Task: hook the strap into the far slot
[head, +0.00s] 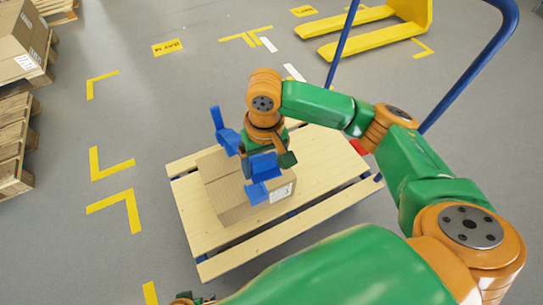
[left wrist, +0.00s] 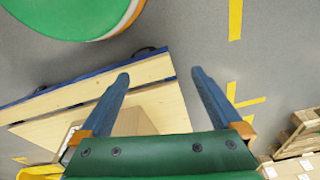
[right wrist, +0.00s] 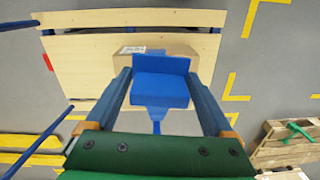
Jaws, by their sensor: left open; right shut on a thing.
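My right gripper (right wrist: 158,78) is shut on a blue piece (right wrist: 160,88), which looks to be the strap. It has a broad block, a raised flap and a narrow tail. In the head view blue parts (head: 257,193) show around this gripper, over the cardboard box (head: 232,205); I cannot tell whether they touch it. The box lies on a flat wooden-slatted cart (head: 240,262). Gaps run between its planks; I cannot make out which is the far slot. My left gripper (left wrist: 160,75) is open and empty, with the cart and box below it in the left wrist view.
The cart has a blue push handle (head: 470,80) on the right, beside my right arm. A yellow pallet truck (head: 370,25) stands at the back. Wooden pallets (head: 14,140) with boxes (head: 22,45) stand at the left. Grey floor with yellow marks lies clear between.

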